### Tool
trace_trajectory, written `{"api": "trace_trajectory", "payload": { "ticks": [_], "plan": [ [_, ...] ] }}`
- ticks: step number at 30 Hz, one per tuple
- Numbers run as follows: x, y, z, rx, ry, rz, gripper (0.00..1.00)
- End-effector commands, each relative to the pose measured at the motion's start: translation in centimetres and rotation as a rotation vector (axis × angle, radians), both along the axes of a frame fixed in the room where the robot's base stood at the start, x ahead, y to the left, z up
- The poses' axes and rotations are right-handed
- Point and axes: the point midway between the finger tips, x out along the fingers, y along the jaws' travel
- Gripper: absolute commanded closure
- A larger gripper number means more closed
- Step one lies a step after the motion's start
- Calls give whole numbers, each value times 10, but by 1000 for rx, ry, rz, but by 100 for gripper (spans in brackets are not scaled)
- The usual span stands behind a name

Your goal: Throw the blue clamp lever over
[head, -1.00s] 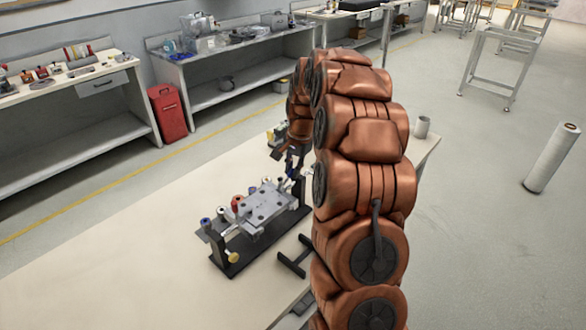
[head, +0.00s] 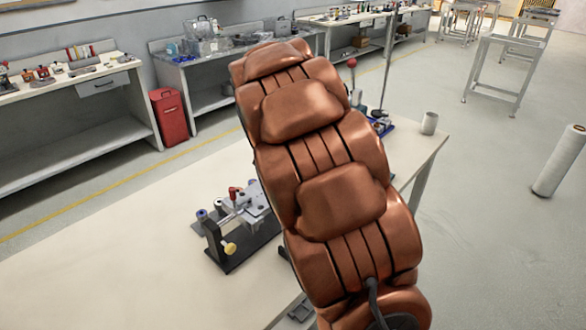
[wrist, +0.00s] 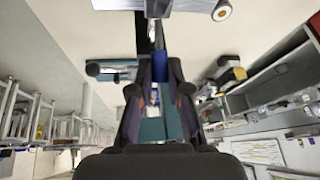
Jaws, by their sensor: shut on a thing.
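The clamp fixture (head: 241,252) stands on the table, a dark base with a grey plate and small knobs; my arm hides its right part in the head view. In the wrist view, part of its grey metal (wrist: 180,6) shows at the top edge. The blue clamp lever (wrist: 160,67) is upright in the middle of the wrist view, between the fingertips. My gripper (wrist: 158,75) is shut on it. The lever's pivot is not clear. In the head view my gripper and the blue lever are hidden behind my arm.
A red-tipped lever (head: 235,192) and a yellow knob (head: 230,248) are on the fixture's visible part. A grey cup (head: 429,122) and a blue-based stand (head: 382,127) are at the table's far right. The table (head: 130,250) is bare at the left.

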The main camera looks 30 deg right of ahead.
Motion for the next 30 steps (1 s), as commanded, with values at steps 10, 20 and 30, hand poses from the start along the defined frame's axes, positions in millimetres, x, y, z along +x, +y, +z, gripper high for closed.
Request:
{"api": "trace_trajectory", "payload": {
  "ticks": [10, 20, 30],
  "plan": [
    [-4, 14, -3, -237, -53, 0, 100],
    [-6, 22, 0, -366, -84, -1, 100],
    [-6, 24, 2, -403, -91, -1, 100]
  ]
}}
